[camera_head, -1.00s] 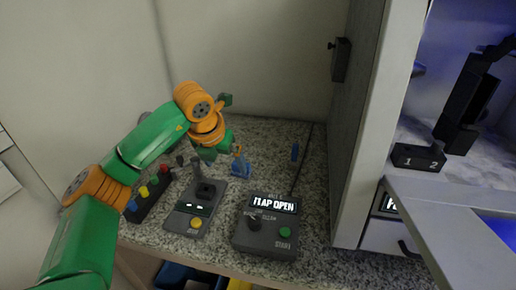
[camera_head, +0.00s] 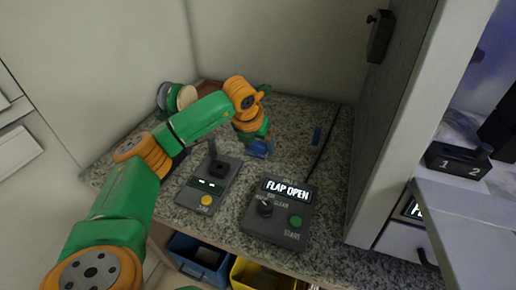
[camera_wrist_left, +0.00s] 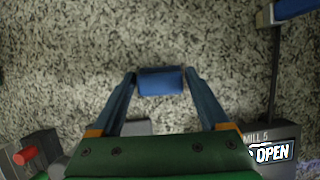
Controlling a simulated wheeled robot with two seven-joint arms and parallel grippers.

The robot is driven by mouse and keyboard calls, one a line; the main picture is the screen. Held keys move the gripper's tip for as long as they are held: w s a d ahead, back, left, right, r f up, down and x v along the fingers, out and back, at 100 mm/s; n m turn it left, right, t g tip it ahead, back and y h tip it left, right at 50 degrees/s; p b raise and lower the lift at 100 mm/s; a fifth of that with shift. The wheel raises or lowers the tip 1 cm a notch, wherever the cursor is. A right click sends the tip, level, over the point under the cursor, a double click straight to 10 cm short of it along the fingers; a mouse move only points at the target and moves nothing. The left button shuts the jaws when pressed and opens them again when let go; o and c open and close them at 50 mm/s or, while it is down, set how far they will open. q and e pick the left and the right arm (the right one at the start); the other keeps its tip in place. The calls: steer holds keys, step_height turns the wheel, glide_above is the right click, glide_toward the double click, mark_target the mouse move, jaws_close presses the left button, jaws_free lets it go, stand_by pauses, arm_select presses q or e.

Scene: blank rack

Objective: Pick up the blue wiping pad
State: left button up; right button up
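The blue wiping pad (camera_wrist_left: 160,81) lies on the speckled counter, a small blue block centred in the left wrist view. My left gripper (camera_wrist_left: 160,76) points down at it, with one finger on each side of the pad. The fingers are apart, and narrow gaps seem to show between them and the pad; contact is hard to judge. In the head view my left gripper (camera_head: 259,146) is over the counter behind the control boxes, and the pad cannot be told clearly from the fingers there. My right gripper is not in view.
A dark box reading FLAP OPEN (camera_head: 283,210) and a box with a yellow button (camera_head: 208,184) stand in front. A grey cabinet wall (camera_head: 400,130) bounds the right. Blue (camera_head: 199,256) and yellow (camera_head: 262,274) bins sit below.

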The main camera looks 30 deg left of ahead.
mark_target(258, 142)
arm_select(q)
steer(key=c, duration=0.9)
step_height(258, 142, up, 3)
steer(key=shift+w+r, duration=0.1)
steer(key=shift+w, duration=0.05)
steer(key=s+d+r, duration=0.7)
steer(key=s+r, duration=0.2)
steer(key=s, duration=0.3)
steer(key=shift+d+r, duration=0.3)
steer(key=shift+r, duration=0.1)
